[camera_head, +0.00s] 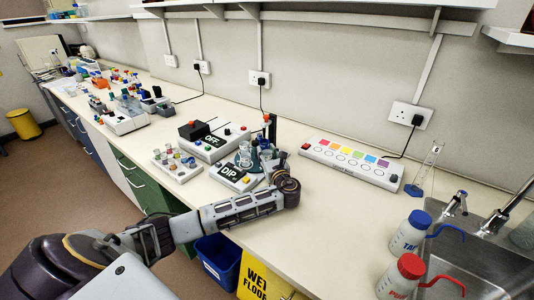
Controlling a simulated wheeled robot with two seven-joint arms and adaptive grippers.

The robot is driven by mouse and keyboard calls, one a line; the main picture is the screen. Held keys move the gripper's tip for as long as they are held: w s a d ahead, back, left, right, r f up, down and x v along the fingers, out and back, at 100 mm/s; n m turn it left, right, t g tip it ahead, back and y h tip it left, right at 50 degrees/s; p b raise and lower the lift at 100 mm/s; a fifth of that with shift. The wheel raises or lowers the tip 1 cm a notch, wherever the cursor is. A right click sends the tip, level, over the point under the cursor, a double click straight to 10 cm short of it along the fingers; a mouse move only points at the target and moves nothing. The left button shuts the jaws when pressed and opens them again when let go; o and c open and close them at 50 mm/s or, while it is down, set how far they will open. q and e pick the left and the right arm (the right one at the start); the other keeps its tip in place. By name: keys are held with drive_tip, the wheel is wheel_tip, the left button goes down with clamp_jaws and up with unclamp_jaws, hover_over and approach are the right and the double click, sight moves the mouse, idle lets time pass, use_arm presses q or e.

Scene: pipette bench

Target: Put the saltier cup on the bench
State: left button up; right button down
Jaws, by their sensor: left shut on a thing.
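My left arm reaches across the bench front, and my left gripper (266,162) is just beyond its dark wrist, close to the small meters. The gripper is shut on what looks like a clear cup (245,155), partly hidden by the fingers and nearby things. A meter reading "DIP" (236,176) stands just left of the gripper. A second meter reading "OFF" (211,141) is behind it. Which cup is saltier does not show. The bench (320,216) is pale. My right gripper is out of view.
A small rack of cups (177,164) stands left of the meters. A white strip with coloured squares (352,161) lies at the back right. A glass cylinder (425,170), a blue-capped bottle (409,234), a red-capped bottle (401,277) and a sink (465,262) are right. The middle front is clear.

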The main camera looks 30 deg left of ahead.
use_arm(q)
drive_tip(key=shift+f, duration=0.2)
drive_tip(key=o, duration=0.7)
drive_tip(key=shift+o, duration=1.2)
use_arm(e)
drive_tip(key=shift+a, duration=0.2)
